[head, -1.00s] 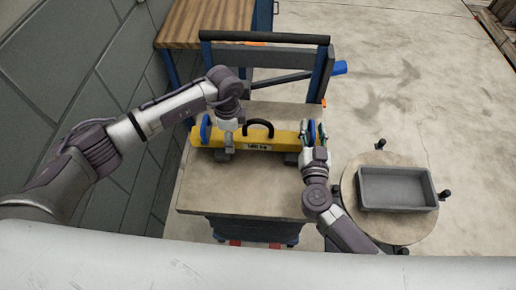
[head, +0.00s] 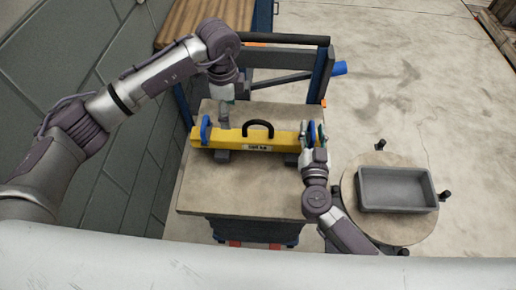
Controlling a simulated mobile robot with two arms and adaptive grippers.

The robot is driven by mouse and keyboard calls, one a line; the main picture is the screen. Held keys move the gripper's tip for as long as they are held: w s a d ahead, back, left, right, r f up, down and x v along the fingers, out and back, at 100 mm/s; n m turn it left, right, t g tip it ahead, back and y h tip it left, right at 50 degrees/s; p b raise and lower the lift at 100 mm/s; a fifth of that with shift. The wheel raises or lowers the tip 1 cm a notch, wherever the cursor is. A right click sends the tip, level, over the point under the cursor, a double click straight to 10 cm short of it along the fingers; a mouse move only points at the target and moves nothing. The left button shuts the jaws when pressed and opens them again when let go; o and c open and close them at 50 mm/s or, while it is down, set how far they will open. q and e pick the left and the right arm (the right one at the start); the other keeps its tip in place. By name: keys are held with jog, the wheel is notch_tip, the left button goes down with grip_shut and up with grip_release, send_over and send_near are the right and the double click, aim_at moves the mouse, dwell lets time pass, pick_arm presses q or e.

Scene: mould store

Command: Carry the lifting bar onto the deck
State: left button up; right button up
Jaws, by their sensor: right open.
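The yellow lifting bar (head: 225,137) lies crosswise over the deck (head: 240,190) of a cart. It has a black arched handle on top, a label on its front side and a blue part at each end. Dark grey blocks (head: 222,156) show under it near both ends. My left gripper (head: 221,118) points down just behind and above the bar's left part; its fingers are too small to read. My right gripper (head: 313,136) is open at the bar's right end, with its fingers around the blue part there; contact cannot be told.
The cart's dark push handle (head: 264,38) stands at the back. A wooden bench (head: 185,25) is behind at left, beside a grey wall (head: 60,60). A round table (head: 400,226) with a grey tray (head: 396,205) stands at right. The floor behind it is clear.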

jog(key=s, duration=1.1)
jog(key=shift+s, duration=0.4)
jog(key=shift+s+f, duration=0.1)
